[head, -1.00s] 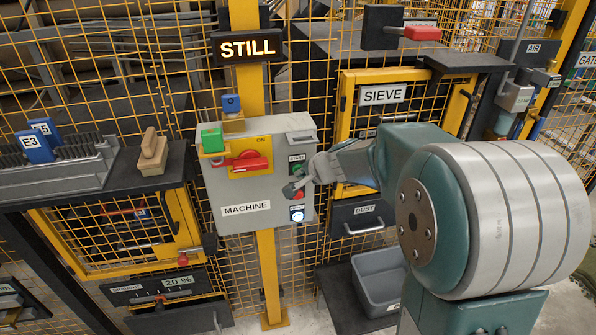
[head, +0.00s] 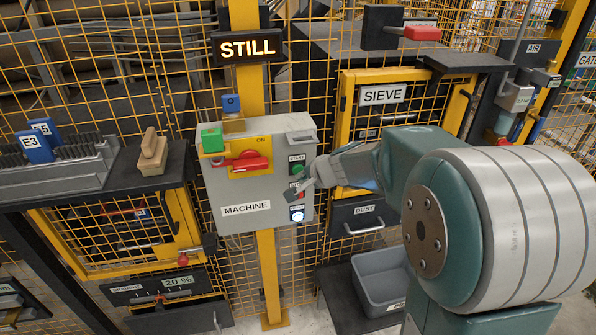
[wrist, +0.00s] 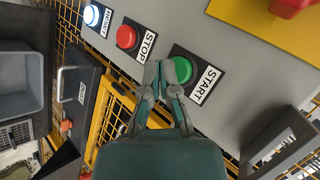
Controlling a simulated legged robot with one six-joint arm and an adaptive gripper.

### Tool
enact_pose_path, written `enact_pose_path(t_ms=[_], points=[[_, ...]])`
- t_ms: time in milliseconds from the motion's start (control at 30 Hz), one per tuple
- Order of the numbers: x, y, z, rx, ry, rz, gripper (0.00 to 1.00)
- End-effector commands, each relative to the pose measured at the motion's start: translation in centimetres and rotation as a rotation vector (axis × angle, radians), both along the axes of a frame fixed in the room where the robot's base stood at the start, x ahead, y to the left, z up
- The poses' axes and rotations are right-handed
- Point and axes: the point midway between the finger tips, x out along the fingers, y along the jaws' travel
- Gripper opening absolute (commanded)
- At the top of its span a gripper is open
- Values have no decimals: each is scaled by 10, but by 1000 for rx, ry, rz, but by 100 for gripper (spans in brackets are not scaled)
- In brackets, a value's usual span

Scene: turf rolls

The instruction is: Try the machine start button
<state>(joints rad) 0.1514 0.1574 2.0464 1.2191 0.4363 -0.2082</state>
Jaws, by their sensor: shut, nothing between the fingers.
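The grey machine control box (head: 225,190) hangs on a yellow post. Its green START button (head: 297,171) is at the right of its front, and it also shows in the wrist view (wrist: 181,70). My gripper (head: 306,187) is shut and empty, just below and right of the START button in the head view. In the wrist view my gripper's tips (wrist: 160,70) are at the button's left edge; I cannot tell whether they touch it. The red STOP button (wrist: 126,37) shows in the wrist view; my gripper largely hides it in the head view.
A lit RESET button (head: 297,215) sits low on the box. A red rotary handle (head: 246,163) is at its upper left, near a green block (head: 212,140). The sign above (head: 247,47) reads STILL. Yellow mesh fencing surrounds the box. A grey bin (head: 380,280) stands lower right.

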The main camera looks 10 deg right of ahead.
Motion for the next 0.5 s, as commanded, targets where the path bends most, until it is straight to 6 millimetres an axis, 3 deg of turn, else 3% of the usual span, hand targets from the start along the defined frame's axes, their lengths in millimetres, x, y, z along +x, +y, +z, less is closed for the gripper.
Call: enact_pose_path(t_ms=[333, 500], points=[[-3, 0, 0, 0, 0, 0, 0], [-16, 0, 0, 1, 0, -1, 0]])
